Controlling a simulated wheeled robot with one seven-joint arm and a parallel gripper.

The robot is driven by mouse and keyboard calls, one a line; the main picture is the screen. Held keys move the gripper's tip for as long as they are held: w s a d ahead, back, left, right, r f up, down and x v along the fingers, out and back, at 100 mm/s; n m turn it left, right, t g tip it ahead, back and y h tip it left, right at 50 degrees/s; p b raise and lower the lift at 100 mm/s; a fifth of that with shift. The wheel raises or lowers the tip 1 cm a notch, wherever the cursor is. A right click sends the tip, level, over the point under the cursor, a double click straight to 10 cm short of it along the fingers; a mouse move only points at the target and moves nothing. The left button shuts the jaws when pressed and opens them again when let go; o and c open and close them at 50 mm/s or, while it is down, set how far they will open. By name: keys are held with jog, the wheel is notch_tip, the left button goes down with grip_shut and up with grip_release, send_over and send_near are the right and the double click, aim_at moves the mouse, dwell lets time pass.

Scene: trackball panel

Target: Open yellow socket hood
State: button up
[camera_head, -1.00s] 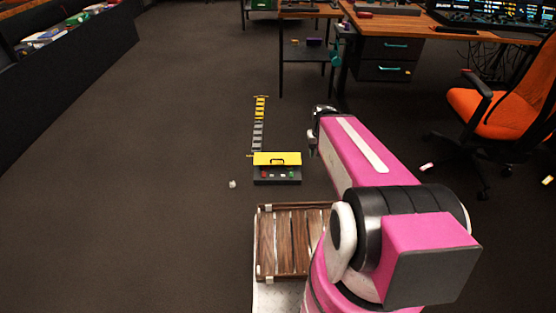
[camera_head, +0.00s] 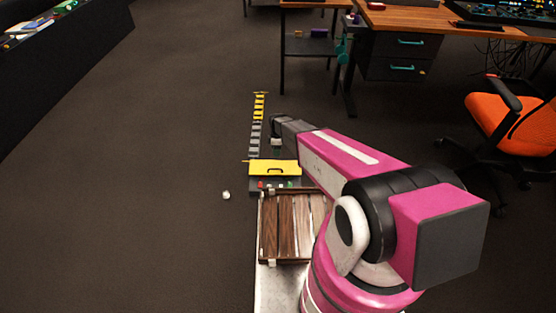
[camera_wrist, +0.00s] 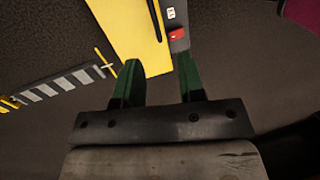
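The yellow hood (camera_head: 262,168) with its dark handle (camera_head: 275,170) covers the far part of a low dark panel on the floor. Whether the hood is shut or partly raised, I cannot tell. In the wrist view the yellow hood (camera_wrist: 135,35) lies beyond my fingertips, beside a grey panel strip with a red button (camera_wrist: 177,35). My gripper (camera_wrist: 157,65) is open and empty, its two dark green fingers apart, with the hood's near end showing between and past them. Contact is not visible. In the head view the gripper end is small and lies just beyond the hood.
A slatted wooden crate (camera_head: 267,225) stands in front of the panel. A yellow and grey striped strip (camera_head: 257,128) runs away behind it. A small white object (camera_head: 226,195) lies to the left. An orange chair (camera_head: 515,125) and desk are at the right; floor on the left is open.

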jog(key=w+f, duration=0.1)
send_over(276, 166)
jog(key=s, duration=0.4)
jog(key=shift+n, duration=0.3)
notch_tip(276, 166, down, 11)
jog(key=shift+s+r, duration=0.15)
grip_shut()
